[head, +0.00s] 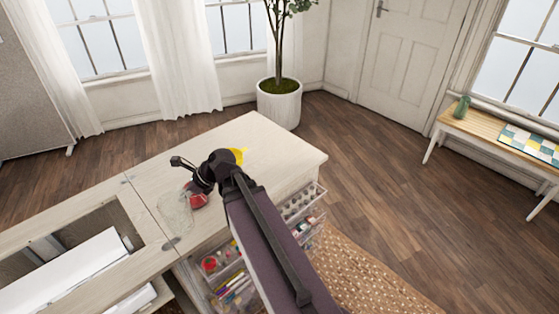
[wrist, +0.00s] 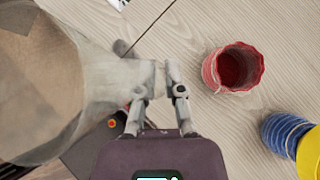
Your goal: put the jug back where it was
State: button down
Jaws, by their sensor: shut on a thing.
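The jug (wrist: 45,85) fills the left side of the wrist view, pale, greyish and partly see-through. It also shows in the head view as a faint clear shape (head: 177,213) over the cabinet top. My gripper (wrist: 160,80) is shut on the part of the jug that juts to the right, which looks like its handle. The jug's far side is cut off by the wrist picture's edge. I cannot tell whether its base touches the top.
A red ribbed cup (wrist: 232,68) stands close to the right of my gripper on the pale cabinet top (head: 285,150). A blue and yellow item (wrist: 288,135) is further right. The cabinet's open well (head: 60,235) lies at left; clear drawers (head: 300,205) stick out at the right.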

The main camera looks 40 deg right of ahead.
jog(key=s+d+f+m+t+h+b, duration=0.1)
jog(key=d+f+m+t+h+b, duration=0.1)
jog(key=d, duration=1.7)
jog(key=s+d+f+m+t+h+b, duration=0.1)
jog(key=d+m+h, duration=0.3)
jog(key=d, duration=1.5)
jog(key=f+m, duration=0.1)
jog(key=m, duration=0.2)
jog(key=shift+s+d+m+t+b, duration=0.2)
jog(key=shift+s+m+t+b, duration=0.1)
jog(key=shift+s+t+b, duration=0.1)
jog(key=shift+w, duration=0.1)
jog(key=w+d, duration=0.3)
jog(key=d, duration=0.1)
jog(key=w+d+f+b, duration=0.1)
jog(key=w+d, duration=0.2)
jog(key=w, duration=0.1)
jog(key=w+d, duration=0.4)
jog(key=shift+d+f+b, duration=0.2)
jog(key=shift+d+b, duration=0.1)
jog(key=shift+f+b, duration=1.75)
jog(key=shift+f, duration=0.05)
jog(key=shift+f, duration=0.15)
